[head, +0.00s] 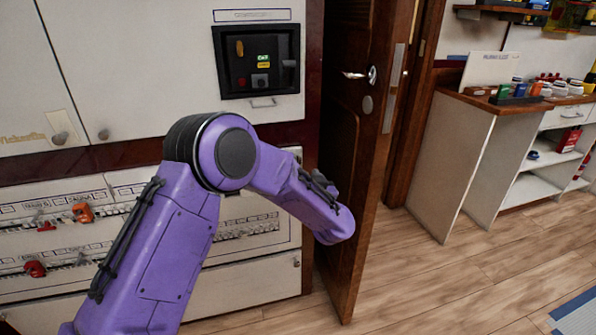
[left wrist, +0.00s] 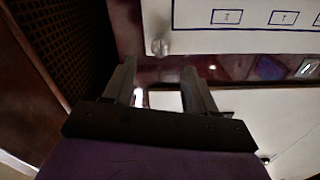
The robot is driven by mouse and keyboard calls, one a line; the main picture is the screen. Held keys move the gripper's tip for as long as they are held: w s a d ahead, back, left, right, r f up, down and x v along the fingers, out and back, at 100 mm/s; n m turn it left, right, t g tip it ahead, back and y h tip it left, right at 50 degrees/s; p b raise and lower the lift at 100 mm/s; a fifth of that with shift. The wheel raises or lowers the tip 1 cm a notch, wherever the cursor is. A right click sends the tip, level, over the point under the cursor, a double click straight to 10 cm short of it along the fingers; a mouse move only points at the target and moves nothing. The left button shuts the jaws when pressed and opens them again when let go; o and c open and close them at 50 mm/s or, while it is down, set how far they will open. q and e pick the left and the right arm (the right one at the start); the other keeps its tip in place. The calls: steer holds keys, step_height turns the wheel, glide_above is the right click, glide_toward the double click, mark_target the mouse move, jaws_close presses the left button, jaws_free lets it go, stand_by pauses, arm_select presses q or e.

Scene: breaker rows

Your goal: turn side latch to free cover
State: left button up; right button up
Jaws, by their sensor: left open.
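My left gripper (left wrist: 160,72) shows in the left wrist view with its two dark fingers apart and nothing between them. A small pale metal knob or latch (left wrist: 158,47) sits just beyond the fingertips, at the edge of a white panel (left wrist: 245,38) with blue-outlined boxes. I cannot tell whether a fingertip touches it. In the head view the breaker cover (head: 248,228) is partly hidden by my purple left arm, and the gripper end is hidden too. A small knob (head: 297,262) shows on the white panel below the cover. My right gripper is not in view.
A wooden door (head: 362,170) stands open close to the right of my forearm. Red and orange lockout pieces (head: 82,212) sit on the left breaker rows. A black recessed box (head: 258,62) is above the cover. A workbench (head: 470,130) stands far right, with clear floor before it.

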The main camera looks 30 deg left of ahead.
mark_target(298, 163)
arm_select(q)
steer(key=x, duration=0.8)
steer(key=shift+f, duration=0.1)
steer(key=c, duration=1.1)
